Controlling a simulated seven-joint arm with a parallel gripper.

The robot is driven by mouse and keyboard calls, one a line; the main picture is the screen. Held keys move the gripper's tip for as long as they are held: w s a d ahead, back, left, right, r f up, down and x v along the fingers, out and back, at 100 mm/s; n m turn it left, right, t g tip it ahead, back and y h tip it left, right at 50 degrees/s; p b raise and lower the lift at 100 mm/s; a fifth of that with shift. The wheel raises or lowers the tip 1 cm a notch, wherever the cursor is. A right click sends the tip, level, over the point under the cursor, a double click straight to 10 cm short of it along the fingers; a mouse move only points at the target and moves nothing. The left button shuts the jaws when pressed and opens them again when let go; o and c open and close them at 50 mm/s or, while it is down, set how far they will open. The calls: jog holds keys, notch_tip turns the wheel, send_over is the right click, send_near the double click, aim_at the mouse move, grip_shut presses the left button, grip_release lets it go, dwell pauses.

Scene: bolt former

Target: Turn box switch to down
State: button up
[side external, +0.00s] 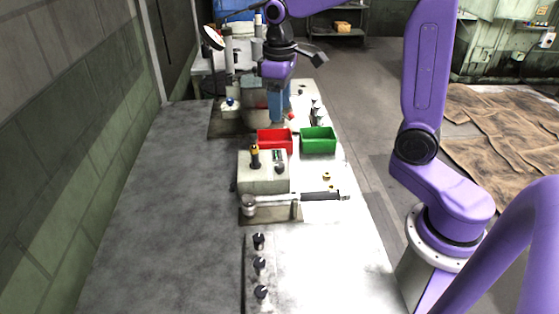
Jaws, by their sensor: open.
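A beige control box (263,180) stands on the bench in the middle of the side external view. A yellow and black lever switch (255,157) stands up from its top at the left. A smaller dark control (279,160) sits on the top at the right. My gripper (278,76) is at the end of the purple arm, farther back than the box and well apart from it. It is open, but its fingertips are hard to make out against the blue machine parts.
A red bin (275,141) and a green bin (318,140) stand just behind the box. A hand lever with a dark grip (320,195) lies in front of it. Several black knobs (260,264) line the front panel. The grey bench (160,220) is clear on the left.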

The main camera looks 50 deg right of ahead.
aim_at(280, 165)
notch_tip(280, 165, down, 17)
jog(key=shift+w+d+f, duration=0.15)
jog(key=shift+f, duration=0.05)
dwell(0.6)
jog(key=c, duration=1.1)
